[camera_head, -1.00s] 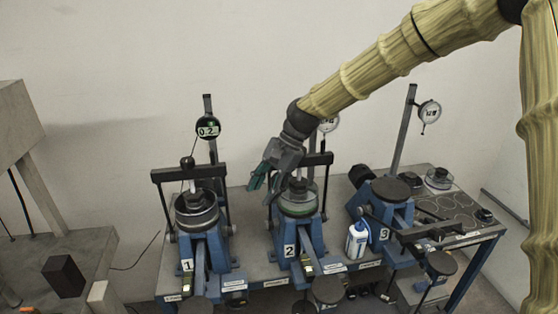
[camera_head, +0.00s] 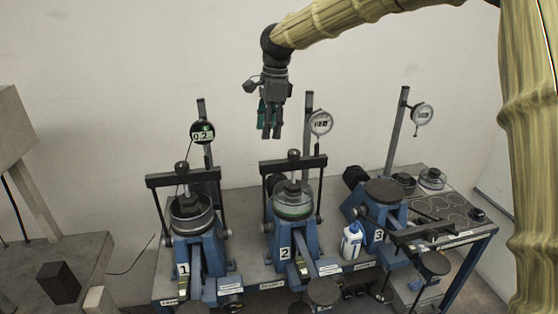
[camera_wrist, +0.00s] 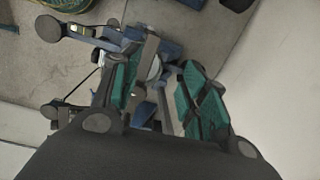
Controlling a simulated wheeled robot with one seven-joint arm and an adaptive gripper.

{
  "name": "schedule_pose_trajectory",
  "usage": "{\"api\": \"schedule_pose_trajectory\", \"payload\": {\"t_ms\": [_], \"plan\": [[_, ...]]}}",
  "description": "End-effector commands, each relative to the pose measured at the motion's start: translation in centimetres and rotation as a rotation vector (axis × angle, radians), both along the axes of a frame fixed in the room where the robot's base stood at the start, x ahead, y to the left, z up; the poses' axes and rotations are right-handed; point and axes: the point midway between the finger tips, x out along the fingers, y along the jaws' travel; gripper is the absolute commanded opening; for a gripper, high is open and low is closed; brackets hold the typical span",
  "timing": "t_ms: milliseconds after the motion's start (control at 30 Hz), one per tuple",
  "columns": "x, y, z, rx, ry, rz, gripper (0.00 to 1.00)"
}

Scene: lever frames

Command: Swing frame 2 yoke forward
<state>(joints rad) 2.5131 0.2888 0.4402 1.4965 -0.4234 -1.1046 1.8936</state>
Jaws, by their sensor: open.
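Frame 2 (camera_head: 284,240) is the middle blue lever frame on the bench, marked with a 2. Its dark yoke (camera_head: 310,162) stands upright, with the crossbar above the round cell and a knob at the middle. The cell (camera_head: 293,200) is a clear ring with a green band. My gripper (camera_head: 271,134) hangs above and a little left of the yoke's knob, pointing down, apart from it and empty. In the wrist view its two green-padded fingers (camera_wrist: 160,100) are spread, with parts of a frame and a dial showing between and beyond them.
Frame 1 (camera_head: 190,250) stands to the left with its yoke upright. Frame 3 (camera_head: 375,225) stands to the right with its yoke low at the front. A dial gauge (camera_head: 320,123) on a post rises behind frame 2. A white bottle (camera_head: 351,243) stands between frames 2 and 3.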

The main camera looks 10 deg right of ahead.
Motion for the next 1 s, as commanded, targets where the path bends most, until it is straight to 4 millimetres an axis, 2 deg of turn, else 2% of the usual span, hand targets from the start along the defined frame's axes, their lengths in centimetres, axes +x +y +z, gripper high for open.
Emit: {"api": "schedule_pose_trajectory", "payload": {"t_ms": [200, 367, 1000], "plan": [[-1.0, -0.9, -0.5, -0.097, 0.039, -0.062, 0.44], [-1.1, -1.1, -1.4, -0.112, 0.047, -0.073, 0.44], [-1.1, -1.1, -9.9, -0.110, 0.045, -0.072, 0.44]]}}
